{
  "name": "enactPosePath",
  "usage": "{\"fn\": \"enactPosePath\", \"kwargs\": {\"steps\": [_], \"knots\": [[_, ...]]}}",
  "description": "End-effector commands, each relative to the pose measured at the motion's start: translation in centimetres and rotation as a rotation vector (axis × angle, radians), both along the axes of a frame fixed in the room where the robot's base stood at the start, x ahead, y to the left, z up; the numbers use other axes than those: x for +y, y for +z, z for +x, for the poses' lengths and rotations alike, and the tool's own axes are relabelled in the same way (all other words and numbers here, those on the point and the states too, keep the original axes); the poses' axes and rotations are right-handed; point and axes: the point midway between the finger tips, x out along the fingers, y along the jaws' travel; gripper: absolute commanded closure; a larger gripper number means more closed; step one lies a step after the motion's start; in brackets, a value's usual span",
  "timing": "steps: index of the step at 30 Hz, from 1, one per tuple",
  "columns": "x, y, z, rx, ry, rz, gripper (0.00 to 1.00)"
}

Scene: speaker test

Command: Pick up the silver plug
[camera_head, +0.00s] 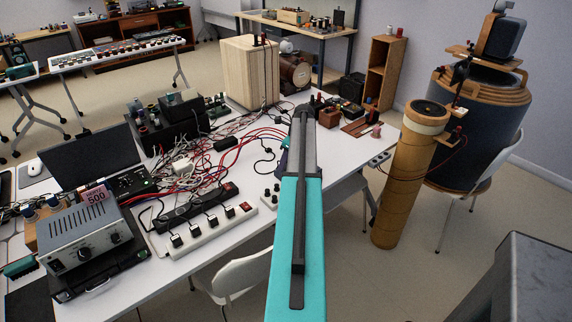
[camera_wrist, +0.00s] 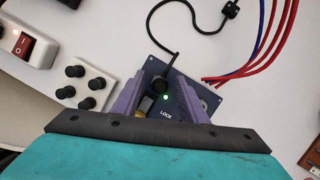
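In the wrist view my gripper (camera_wrist: 160,82) has its two purple fingers spread apart over a dark blue panel (camera_wrist: 180,98) marked LOCK. A black plug (camera_wrist: 160,84) with a black cord stands in the panel between the fingertips, beside a green light. A small yellow piece (camera_wrist: 147,104) shows next to the left finger. A greyish part lies beside it, and a round pale part shows by the right finger. I cannot tell which of these is the silver plug. In the head view my arm hides most of the gripper and panel.
A white block with black knobs (camera_wrist: 83,85) and a power strip with a red switch (camera_wrist: 30,47) lie left of the gripper. Red and blue cables (camera_wrist: 262,50) run at the right. The head view shows tangled cables (camera_head: 195,165) and a wooden box (camera_head: 250,72) on the white table.

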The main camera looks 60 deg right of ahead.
Motion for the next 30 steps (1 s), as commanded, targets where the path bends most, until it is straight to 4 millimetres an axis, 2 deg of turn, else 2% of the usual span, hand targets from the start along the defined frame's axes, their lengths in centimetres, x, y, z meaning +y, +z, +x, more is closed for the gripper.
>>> {"fn": "enactPosePath", "kwargs": {"steps": [8,11,15,16,30], "knots": [[0.03,0.02,0.03,0.000,0.001,0.000,0.61],[0.03,0.03,0.04,0.000,0.001,0.000,0.74],[0.05,0.03,0.06,0.000,0.001,0.000,0.98],[0.05,0.03,0.06,0.000,0.001,0.000,1.00],[0.05,0.53,0.12,-0.001,0.002,-0.001,1.00]]}}
